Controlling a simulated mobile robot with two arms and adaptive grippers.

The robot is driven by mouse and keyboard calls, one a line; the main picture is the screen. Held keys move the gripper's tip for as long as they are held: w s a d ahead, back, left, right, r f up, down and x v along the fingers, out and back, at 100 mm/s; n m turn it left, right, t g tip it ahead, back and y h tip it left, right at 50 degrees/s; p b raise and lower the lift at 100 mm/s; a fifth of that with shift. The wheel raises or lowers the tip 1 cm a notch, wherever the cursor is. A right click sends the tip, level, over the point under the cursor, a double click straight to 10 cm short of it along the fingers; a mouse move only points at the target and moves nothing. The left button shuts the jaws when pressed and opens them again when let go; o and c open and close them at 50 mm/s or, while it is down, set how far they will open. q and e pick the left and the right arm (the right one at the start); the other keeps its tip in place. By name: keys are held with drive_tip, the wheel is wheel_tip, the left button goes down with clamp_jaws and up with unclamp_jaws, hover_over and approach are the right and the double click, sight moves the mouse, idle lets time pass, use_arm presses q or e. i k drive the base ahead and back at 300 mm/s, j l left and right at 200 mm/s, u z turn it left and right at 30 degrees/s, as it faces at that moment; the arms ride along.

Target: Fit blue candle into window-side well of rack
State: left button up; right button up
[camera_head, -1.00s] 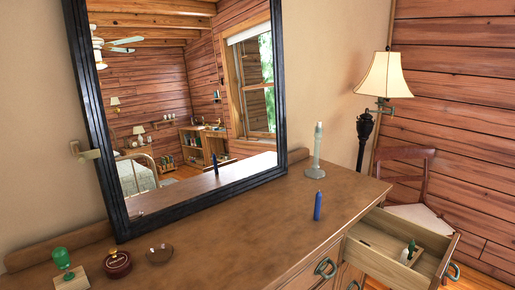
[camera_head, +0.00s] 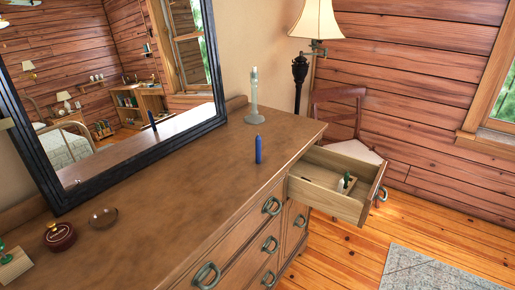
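The blue candle (camera_head: 258,149) stands upright on the brown dresser top (camera_head: 190,175), near its right end. No gripper touches it. I cannot make out a rack for certain. A small pale wooden block (camera_head: 14,264) with a green piece (camera_head: 3,246) on it is cut off at the left edge; its wells, if any, are not visible. Neither of my grippers is in view.
A pale candlestick (camera_head: 254,98) stands behind the candle. A dark red round box (camera_head: 60,236) and a small glass dish (camera_head: 103,217) stand at left. A large mirror (camera_head: 120,90) leans at the back. A window (camera_head: 498,105) is at right. The dresser's middle is clear.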

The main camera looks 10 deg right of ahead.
sight(352, 179)
drive_tip(key=z, duration=1.1)
drive_tip(key=u, duration=0.45)
drive_tip(key=i+l+u, duration=0.2)
drive_tip(key=l+u, duration=0.15)
drive_tip(key=i+l+u, duration=0.15)
drive_tip(key=l+u, duration=0.2)
drive_tip(key=i+l+u, duration=0.1)
drive_tip(key=l+u, duration=0.55)
drive_tip(key=l, duration=0.25)
